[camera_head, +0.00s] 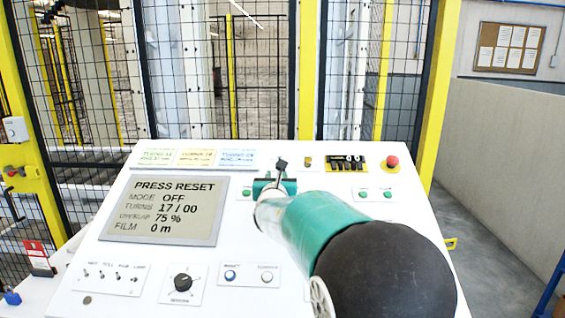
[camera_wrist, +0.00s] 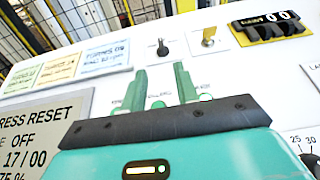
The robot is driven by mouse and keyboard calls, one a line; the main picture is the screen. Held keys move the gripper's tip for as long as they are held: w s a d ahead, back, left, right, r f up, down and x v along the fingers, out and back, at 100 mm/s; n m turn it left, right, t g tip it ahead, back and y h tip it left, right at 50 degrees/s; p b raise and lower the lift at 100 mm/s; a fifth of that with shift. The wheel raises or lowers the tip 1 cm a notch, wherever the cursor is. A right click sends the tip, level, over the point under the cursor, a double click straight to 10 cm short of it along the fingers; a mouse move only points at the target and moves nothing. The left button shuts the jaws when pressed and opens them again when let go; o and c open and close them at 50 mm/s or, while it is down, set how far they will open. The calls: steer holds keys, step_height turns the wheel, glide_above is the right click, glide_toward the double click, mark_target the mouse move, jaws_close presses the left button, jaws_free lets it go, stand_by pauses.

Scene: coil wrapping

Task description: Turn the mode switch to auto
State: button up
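A sloped white control panel (camera_head: 250,262) fills the lower middle of the head view. Its grey screen (camera_head: 163,209) reads PRESS RESET, MODE OFF, TURNS 17 / 00. A small black knob (camera_head: 281,163), which may be the mode switch, stands near the panel's upper edge; its label is not legible. It also shows in the wrist view (camera_wrist: 162,48), beyond my fingertips. My gripper (camera_head: 275,184) is over the upper middle of the panel, just below that knob in the picture. In the wrist view its two green fingers (camera_wrist: 160,80) are apart, with nothing between them.
A brass key switch (camera_head: 308,161) and a black-and-yellow counter (camera_head: 347,163) are right of the knob. A red button (camera_head: 392,162) is farther right. A black dial (camera_head: 182,282) and several toggles (camera_head: 108,276) line the lower panel. A mesh fence (camera_head: 262,80) stands behind.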

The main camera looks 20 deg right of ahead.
steer(key=x, duration=1.1)
steer(key=shift+w+d, duration=0.2)
steer(key=shift+w, duration=0.1)
jaws_close()
